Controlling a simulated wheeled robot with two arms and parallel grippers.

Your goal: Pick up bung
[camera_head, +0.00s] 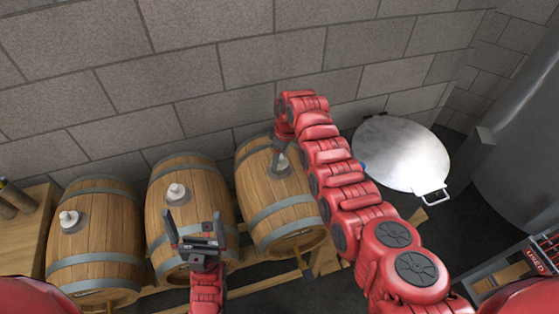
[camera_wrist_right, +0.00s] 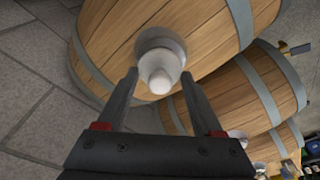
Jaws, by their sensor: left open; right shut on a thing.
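Three wooden barrels lie in a row in the head view: left (camera_head: 95,240), middle (camera_head: 200,215) and right (camera_head: 285,215). Each has a white bung on top: left bung (camera_head: 69,218), middle bung (camera_head: 177,192), and the right barrel's bung (camera_head: 281,166), partly hidden by my right gripper. My right gripper (camera_wrist_right: 160,76) is shut on that bung, whose white tip (camera_wrist_right: 160,82) shows between the fingers in the right wrist view. A pale round collar surrounds its base; I cannot tell whether it is lifted. My left gripper (camera_head: 193,214) is open and empty, in front of the middle barrel.
A large round metal lid (camera_head: 405,150) with a handle lies right of my right arm. A wooden stand (camera_head: 22,235) is at the left edge. A block wall closes the back.

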